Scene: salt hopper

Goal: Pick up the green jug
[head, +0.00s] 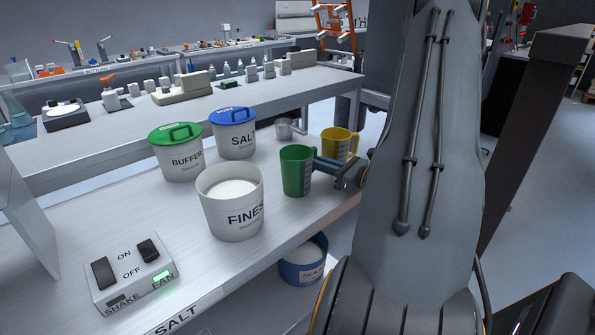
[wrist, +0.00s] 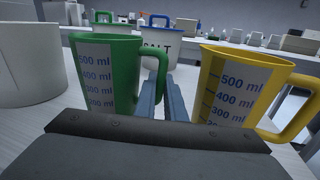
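The green jug (head: 297,170) stands upright on the bench to the right of the FINES tub in the head view. In the wrist view the green jug (wrist: 108,75) is left of centre, with its measuring scale facing me and its handle on the right. My gripper (head: 318,163) reaches the jug's right side from the right. In the wrist view the fingers of my gripper (wrist: 163,90) are close together with the green handle between them. The lower end of the handle is hidden by the fingers. I see no clear gap under the jug.
A yellow jug (head: 339,146) stands close behind, right of my fingers in the wrist view (wrist: 240,90). The FINES tub (head: 231,205), BUFFER tub (head: 178,158), SALT tub (head: 234,138) and metal scoop (head: 286,128) are nearby. A switch box (head: 130,272) sits at front left.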

